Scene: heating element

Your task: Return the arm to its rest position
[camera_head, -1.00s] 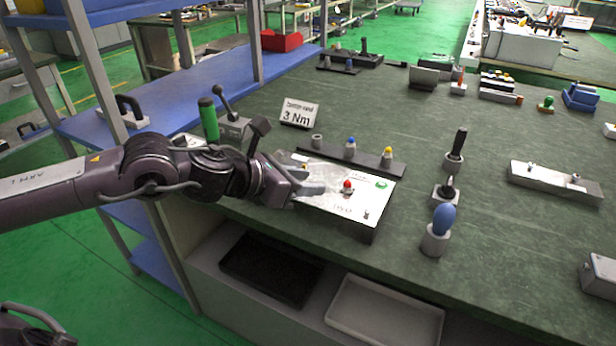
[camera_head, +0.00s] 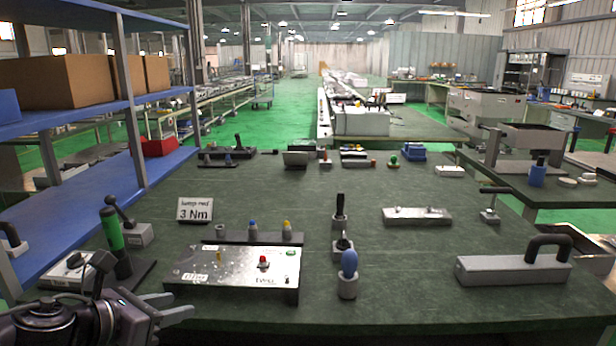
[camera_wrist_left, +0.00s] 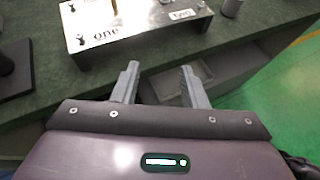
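My left gripper (camera_head: 172,309) is at the lower left of the head view, in front of the table's near edge. In the left wrist view its two fingers (camera_wrist_left: 158,84) stand apart with nothing between them, so it is open and empty. The metal panel box (camera_head: 232,274) with a red button (camera_head: 264,260) sits on the green table, beyond and to the right of the gripper. The box also shows at the top of the left wrist view (camera_wrist_left: 135,25), apart from the fingers. My right gripper is in neither view.
A green-handled tool (camera_head: 111,230) stands close behind the left arm. A blue shelf (camera_head: 60,215) is at the left. A blue-topped tool (camera_head: 348,270) and a grey block with a black handle (camera_head: 510,268) stand on the table (camera_head: 400,300). Free floor shows in the left wrist view.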

